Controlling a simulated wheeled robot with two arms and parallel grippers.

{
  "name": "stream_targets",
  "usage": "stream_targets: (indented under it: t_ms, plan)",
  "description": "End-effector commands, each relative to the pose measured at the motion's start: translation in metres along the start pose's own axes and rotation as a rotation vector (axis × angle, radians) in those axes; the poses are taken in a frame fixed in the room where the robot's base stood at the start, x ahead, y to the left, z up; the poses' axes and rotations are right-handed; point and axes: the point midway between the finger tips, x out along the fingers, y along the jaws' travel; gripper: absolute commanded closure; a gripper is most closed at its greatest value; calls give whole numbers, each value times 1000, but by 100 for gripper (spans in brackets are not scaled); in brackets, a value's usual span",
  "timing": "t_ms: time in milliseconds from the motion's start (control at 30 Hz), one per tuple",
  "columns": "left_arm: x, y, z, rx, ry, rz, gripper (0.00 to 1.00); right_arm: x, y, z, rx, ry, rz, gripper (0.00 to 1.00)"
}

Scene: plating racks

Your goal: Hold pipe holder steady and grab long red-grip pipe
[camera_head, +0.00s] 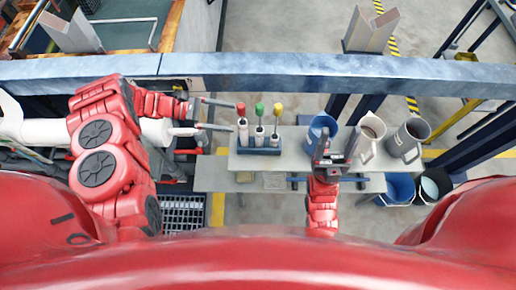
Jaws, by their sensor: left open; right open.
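The blue pipe holder (258,151) stands on the grey table. Three pipes stand upright in it: the red-grip pipe (241,110) at the left, the green-grip pipe (259,111) in the middle and the yellow-grip pipe (278,111) at the right. My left gripper (231,114) is open just left of the red-grip pipe, its fingers pointing right towards it; I cannot tell whether they touch it. My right gripper (338,143) is open and empty, right of the holder and apart from it, in front of the blue bucket.
A blue bucket (318,124), a white pitcher (368,134) and a grey pitcher (409,137) stand at the table's right side. More buckets (398,189) sit lower right. A long blue-grey beam (300,68) crosses behind the table (219,176). Free tabletop lies between holder and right gripper.

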Motion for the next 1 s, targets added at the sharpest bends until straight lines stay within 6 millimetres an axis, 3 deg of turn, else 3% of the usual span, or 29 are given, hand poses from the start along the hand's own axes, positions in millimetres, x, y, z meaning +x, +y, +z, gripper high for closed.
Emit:
stream_targets:
  t_ms: [33,267,400,533,700,1000]
  plan:
    - [5,0,-16,0,0,0,5,-16,-1,3,0,0,0,38]
    - [21,0,-67,0,0,0,5,-69,-3,12,0,0,0,38]
    - [36,0,-114,0,0,0,5,-118,-6,20,0,0,0,38]
    - [45,0,-146,0,0,0,5,-151,-8,26,0,0,0,38]
    - [52,0,-167,0,0,0,5,-172,-8,29,0,0,0,38]
    - [61,0,-171,0,-1,-2,5,-175,-9,30,0,0,0,38]
